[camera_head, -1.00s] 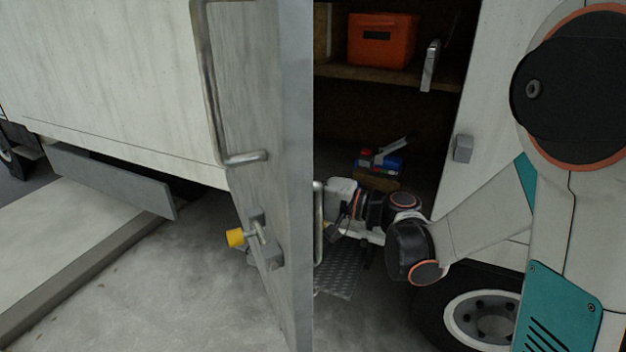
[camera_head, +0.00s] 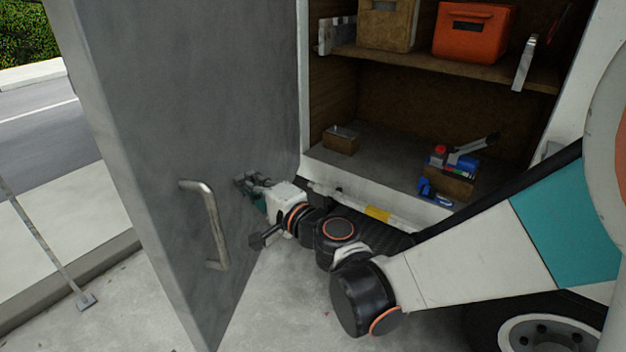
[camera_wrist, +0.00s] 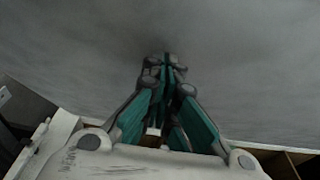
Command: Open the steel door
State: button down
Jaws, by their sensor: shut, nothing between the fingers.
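The grey steel door (camera_head: 205,105) stands wide open to the left of the truck's compartment, its inner face toward me. A bent metal handle (camera_head: 210,225) sits on that face, near the free edge. My gripper (camera_head: 243,183) is at the inner face, right of the handle and apart from it, toward the hinge side. In the wrist view my gripper (camera_wrist: 166,62) has its teal fingers together and empty, with the tips at or very near the door surface (camera_wrist: 235,60). I cannot tell for sure whether they touch it.
The open compartment (camera_head: 385,160) holds an orange box (camera_head: 474,32) and a brown box (camera_head: 388,24) on a shelf (camera_head: 440,68), with a tool crate (camera_head: 448,183) below. A truck wheel (camera_head: 545,335) is at lower right. Clear pavement lies below my arm.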

jog(key=w+a+m+t+h, duration=0.1)
jog(key=w+a+h, duration=0.1)
jog(key=a, duration=1.2)
jog(key=w+a+m+t+h, duration=0.1)
jog(key=w+a+m+t, duration=0.1)
jog(key=a, duration=1.2)
jog(key=shift+w+h, duration=0.4)
jog(key=shift+w, duration=0.25)
jog(key=shift+r, duration=0.1)
